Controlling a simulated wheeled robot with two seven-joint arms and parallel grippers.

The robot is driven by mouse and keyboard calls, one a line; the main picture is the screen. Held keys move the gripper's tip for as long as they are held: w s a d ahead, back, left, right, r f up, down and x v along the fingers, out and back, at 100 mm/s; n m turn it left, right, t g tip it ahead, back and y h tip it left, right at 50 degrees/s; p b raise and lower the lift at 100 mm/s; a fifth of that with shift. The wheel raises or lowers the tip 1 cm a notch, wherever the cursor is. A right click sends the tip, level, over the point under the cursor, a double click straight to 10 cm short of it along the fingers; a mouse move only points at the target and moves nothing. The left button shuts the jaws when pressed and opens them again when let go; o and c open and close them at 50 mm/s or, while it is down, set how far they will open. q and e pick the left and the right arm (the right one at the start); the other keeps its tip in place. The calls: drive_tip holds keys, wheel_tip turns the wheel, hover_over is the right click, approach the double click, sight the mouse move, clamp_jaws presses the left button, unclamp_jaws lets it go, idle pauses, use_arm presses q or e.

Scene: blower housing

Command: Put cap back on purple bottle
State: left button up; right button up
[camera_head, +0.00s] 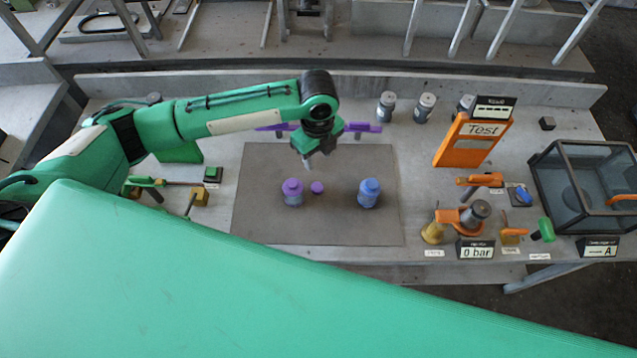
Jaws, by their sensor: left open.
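The purple bottle (292,193) stands upright on the dark mat (260,222), left of the mat's middle. Its upper part is purple and its lower part greyish. A small round purple piece, which looks like the cap (317,187), lies on the mat just right of the bottle, apart from it. A blue-topped bottle (369,193) stands upright further right on the mat. My left gripper (309,162) is open, pointing down above the mat, behind the purple bottle and cap and apart from both. Nothing shows between its fingers. My right gripper is not in view.
A purple bar (364,127) lies behind the mat, partly hidden by my arm. Grey jars (386,106), an orange Test panel (472,140), a gauge fixture (462,217) and a dark-framed glass box (585,185) stand right. Small tools (199,197) lie left. The mat's front is clear.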

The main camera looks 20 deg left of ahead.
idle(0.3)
use_arm(q)
drive_tip(key=p, duration=0.2)
hover_over(317, 187)
wheel_tip(317, 187, down, 9)
drive_tip(key=shift+d+r, duration=0.1)
drive_tip(key=shift+r, duration=0.1)
drive_tip(key=shift+f, duration=0.15)
wheel_tip(317, 187, down, 4)
drive_tip(key=shift+f+p, duration=0.1)
drive_tip(key=shift+p, duration=0.95)
drive_tip(key=shift+f, duration=0.35)
drive_tip(key=c, duration=0.7)
